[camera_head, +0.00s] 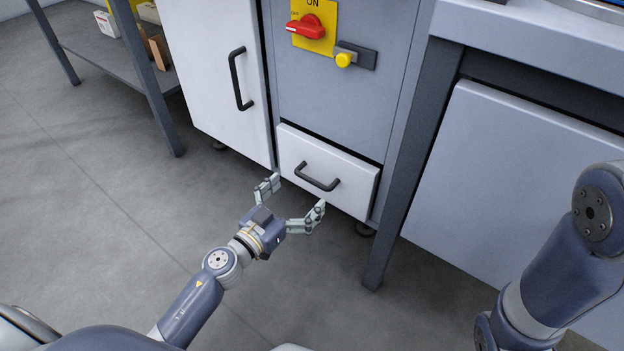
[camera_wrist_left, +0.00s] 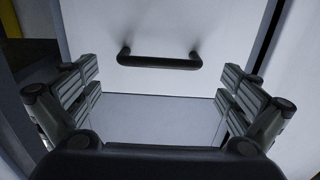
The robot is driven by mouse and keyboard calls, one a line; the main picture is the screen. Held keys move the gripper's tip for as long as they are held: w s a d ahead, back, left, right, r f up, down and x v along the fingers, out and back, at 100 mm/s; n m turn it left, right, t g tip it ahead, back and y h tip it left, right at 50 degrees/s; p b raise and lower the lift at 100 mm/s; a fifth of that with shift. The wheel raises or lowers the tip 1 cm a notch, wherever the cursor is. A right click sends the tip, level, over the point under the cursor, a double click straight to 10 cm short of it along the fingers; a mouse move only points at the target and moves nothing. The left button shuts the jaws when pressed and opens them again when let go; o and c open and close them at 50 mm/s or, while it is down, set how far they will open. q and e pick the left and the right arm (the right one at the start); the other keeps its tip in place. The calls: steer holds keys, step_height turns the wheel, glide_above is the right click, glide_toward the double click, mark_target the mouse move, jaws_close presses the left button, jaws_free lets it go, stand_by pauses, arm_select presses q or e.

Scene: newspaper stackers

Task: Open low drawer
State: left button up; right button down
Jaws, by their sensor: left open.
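The low drawer (camera_head: 327,173) is a white front with a dark bar handle (camera_head: 317,178), at the bottom of a grey cabinet in the head view. A dark gap shows along its top edge; I cannot tell how far out it stands. My left gripper (camera_head: 296,200) is open and empty just in front of the drawer, its fingers spread toward the handle. In the left wrist view the handle (camera_wrist_left: 159,61) lies ahead, between and beyond the two open fingers (camera_wrist_left: 158,98), with no contact visible. My right gripper is out of view; only part of my right arm shows at the right.
Above the drawer are a red rotary switch (camera_head: 311,27) on a yellow plate and a yellow knob (camera_head: 344,60). A white door (camera_head: 215,70) with a vertical handle is at left. A grey table leg (camera_head: 408,170) stands right of the drawer. The floor in front is clear.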

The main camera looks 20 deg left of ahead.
mark_target(309, 182)
arm_select(q)
steer(key=shift+x, duration=2.65)
steer(key=shift+c, duration=0.2)
steer(key=c, duration=1.2)
